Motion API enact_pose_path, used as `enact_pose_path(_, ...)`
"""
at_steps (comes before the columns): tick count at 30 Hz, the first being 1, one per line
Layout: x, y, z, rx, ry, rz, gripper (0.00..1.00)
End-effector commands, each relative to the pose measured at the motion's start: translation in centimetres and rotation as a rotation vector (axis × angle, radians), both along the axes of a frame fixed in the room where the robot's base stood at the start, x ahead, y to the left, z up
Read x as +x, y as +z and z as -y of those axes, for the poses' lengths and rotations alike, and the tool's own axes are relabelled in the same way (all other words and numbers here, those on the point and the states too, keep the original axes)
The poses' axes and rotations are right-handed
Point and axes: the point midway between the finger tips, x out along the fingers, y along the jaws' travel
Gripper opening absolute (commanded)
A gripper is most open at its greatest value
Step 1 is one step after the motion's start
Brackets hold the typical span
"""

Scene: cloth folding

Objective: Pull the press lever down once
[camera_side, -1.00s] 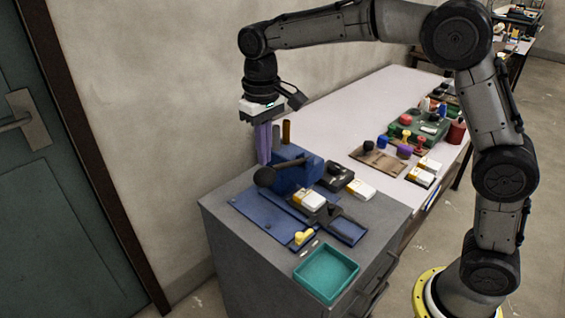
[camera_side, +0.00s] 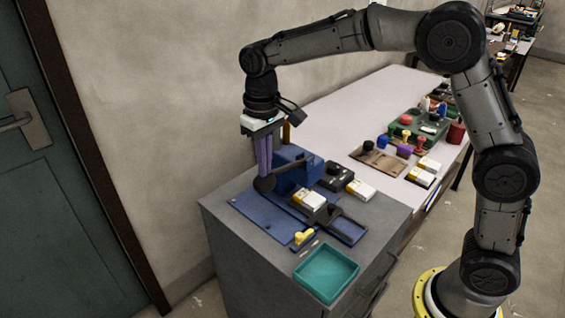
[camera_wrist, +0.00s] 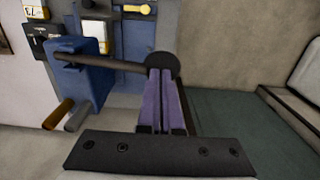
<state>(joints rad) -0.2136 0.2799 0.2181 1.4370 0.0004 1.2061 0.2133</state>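A blue press (camera_side: 292,172) stands on the grey cabinet, with a dark lever (camera_side: 287,168) that ends in a round black knob (camera_side: 264,184). The lever slopes down to the left toward the knob, which sits low above the blue base plate (camera_side: 258,217). My gripper (camera_side: 264,174) points down with its purple fingers together and nothing visible between them. Its tips are at the top of the knob and seem to touch it. In the wrist view, the fingertips (camera_wrist: 162,78) overlap the near edge of the knob (camera_wrist: 163,64), so the exact contact is hidden.
A yellow-and-white box (camera_side: 309,199) and a yellow piece (camera_side: 303,237) lie by the press. A teal tray (camera_side: 326,273) sits at the cabinet's front. A black device (camera_side: 335,175) stands right of the press. Brown and grey posts (camera_wrist: 58,114) rise behind it. The wall is close on the left.

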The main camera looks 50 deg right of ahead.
Motion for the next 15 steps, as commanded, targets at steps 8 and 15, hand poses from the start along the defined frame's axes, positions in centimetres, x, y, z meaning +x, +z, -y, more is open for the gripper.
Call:
enact_pose_path(8, 0.0, -1.4, 0.1, -0.002, 0.000, -0.003, 0.00)
enact_pose_path(15, -0.1, -2.5, 0.1, -0.002, 0.000, -0.005, 0.00)
